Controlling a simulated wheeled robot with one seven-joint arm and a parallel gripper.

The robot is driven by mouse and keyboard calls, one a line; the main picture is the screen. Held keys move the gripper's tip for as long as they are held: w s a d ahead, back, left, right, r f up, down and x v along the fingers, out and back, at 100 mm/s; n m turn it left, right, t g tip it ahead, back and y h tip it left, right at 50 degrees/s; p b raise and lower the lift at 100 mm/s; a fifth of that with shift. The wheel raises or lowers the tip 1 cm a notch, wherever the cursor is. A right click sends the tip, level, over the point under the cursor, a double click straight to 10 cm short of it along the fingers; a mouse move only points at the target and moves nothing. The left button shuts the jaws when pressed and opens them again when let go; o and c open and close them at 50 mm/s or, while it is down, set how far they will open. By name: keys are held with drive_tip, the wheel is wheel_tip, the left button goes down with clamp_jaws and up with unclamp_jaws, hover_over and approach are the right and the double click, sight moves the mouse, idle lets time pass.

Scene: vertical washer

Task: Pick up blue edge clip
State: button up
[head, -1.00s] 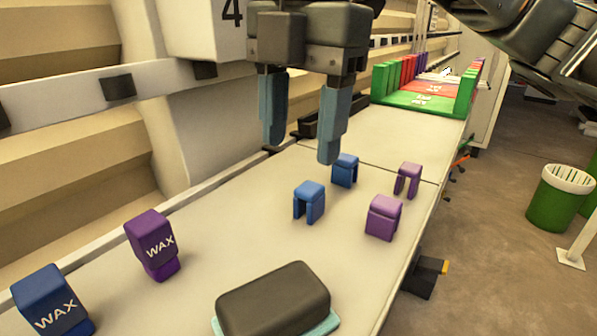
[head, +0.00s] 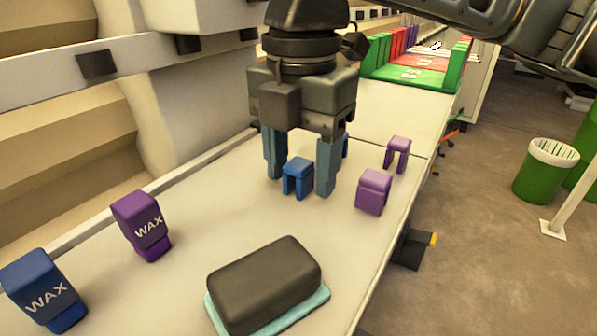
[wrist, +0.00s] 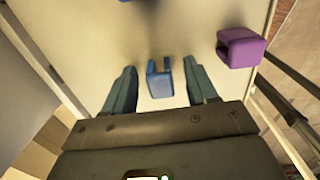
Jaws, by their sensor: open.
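A blue edge clip (head: 297,177) stands on the bench between the two fingers of my gripper (head: 299,185). In the wrist view the same blue clip (wrist: 160,80) lies between the fingertips of my gripper (wrist: 160,82), with a gap on each side. The gripper is open and points down, its tips close to the bench top. A second blue clip (head: 345,145) is behind the gripper, mostly hidden by a finger. Its edge shows at the top of the wrist view.
Two purple clips stand to the right, a near one (head: 373,191) and a far one (head: 398,153). A dark block (head: 265,283) on a light-blue pad is in front. Purple (head: 141,226) and blue (head: 43,290) wax containers stand left. The bench between is clear.

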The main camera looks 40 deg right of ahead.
drive_tip(key=shift+c, duration=0.3)
drive_tip(key=c, duration=1)
drive_tip(key=shift+o, duration=0.2)
drive_tip(key=shift+r, duration=0.1)
